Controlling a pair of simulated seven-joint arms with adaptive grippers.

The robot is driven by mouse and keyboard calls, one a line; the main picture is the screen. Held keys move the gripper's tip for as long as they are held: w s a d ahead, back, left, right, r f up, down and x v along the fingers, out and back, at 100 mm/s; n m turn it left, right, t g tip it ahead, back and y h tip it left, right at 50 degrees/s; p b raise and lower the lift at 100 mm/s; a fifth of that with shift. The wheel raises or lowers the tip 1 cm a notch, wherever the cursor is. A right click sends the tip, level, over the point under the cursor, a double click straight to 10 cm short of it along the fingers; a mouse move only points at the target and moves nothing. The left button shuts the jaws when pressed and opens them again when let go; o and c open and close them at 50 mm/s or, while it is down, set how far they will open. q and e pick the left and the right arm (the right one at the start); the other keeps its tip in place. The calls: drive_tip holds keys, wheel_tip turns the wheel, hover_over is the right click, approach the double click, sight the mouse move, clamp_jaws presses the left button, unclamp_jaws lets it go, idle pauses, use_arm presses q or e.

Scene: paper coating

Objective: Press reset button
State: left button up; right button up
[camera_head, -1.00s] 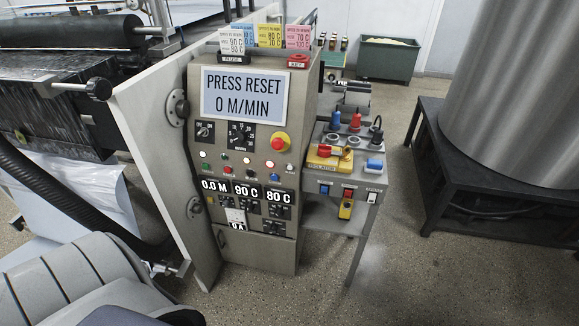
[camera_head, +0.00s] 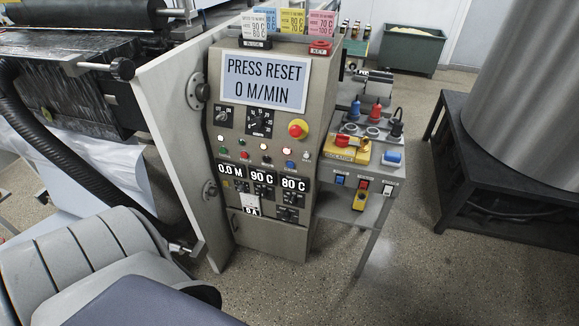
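The control console (camera_head: 222,240) stands in the middle of the head view. Its screen (camera_head: 265,80) reads "PRESS RESET 0 M/MIN". Below the screen is a row of small push buttons: a green button (camera_head: 223,155), a red button (camera_head: 244,155), a black button (camera_head: 266,161) and a blue button (camera_head: 290,165). Their labels are too small to read, so I cannot tell which is reset. A large red mushroom button on a yellow base (camera_head: 298,129) sits above them at the right. Neither of my grippers is in view.
A side table (camera_head: 349,215) with coloured connectors and switches adjoins the console's right side. A black stand (camera_head: 470,205) bearing a large metal cylinder (camera_head: 525,80) is further right. Rollers and a black hose (camera_head: 60,160) are at left. Floor is clear in front at right.

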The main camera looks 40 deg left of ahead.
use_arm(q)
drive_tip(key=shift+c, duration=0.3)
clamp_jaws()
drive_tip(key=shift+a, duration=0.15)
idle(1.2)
